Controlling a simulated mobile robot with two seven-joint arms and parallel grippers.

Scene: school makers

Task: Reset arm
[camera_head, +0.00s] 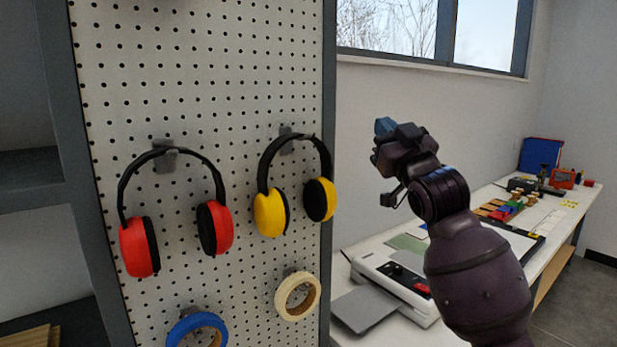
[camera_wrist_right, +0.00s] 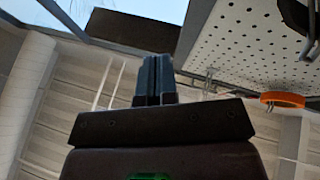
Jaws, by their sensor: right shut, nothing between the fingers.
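My right arm comes in from the lower right in the head view, raised in front of the wall and bench. My right gripper (camera_head: 384,127) points up and to the left, to the right of the pegboard and apart from it. In the right wrist view its two fingers (camera_wrist_right: 154,80) lie together, shut and empty. My left gripper is not in view.
A pegboard (camera_head: 225,100) holds red earmuffs (camera_head: 139,247), yellow earmuffs (camera_head: 270,213), a blue tape roll (camera_head: 184,325) and a cream tape roll (camera_head: 284,295). A bench (camera_head: 545,262) with a white machine (camera_head: 378,268) and small items stands behind my right arm.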

